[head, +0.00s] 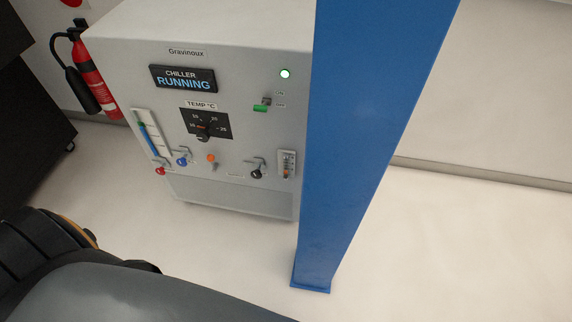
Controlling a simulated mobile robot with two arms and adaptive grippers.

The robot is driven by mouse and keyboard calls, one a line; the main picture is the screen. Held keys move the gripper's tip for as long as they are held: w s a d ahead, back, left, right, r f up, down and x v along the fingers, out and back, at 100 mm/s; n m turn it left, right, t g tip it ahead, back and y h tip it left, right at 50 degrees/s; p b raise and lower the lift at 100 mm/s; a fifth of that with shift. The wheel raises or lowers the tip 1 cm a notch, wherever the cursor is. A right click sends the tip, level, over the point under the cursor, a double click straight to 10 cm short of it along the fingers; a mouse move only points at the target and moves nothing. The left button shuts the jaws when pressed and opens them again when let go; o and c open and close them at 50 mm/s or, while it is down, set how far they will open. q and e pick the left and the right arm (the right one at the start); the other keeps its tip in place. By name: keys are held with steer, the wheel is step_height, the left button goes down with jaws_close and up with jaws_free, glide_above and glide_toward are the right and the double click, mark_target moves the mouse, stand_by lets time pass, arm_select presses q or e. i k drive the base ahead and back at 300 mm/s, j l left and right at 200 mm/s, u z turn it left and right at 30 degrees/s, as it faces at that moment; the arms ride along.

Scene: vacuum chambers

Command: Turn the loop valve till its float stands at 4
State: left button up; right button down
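The grey chiller cabinet (240,100) stands in the upper left of the head view, its front panel facing me. A black valve knob (257,173) sits low on the right of the panel. Which valve is the loop valve cannot be read from the labels. Neither of my grippers is in view.
A blue post (365,130) stands just right of the chiller and hides its right edge. Red, blue and orange fittings (183,157) line the lower left panel. A fire extinguisher (92,75) is behind at left. Clear pale floor (450,250) lies right of the post.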

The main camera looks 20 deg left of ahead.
mark_target(256, 174)
steer(key=u, duration=1.05)
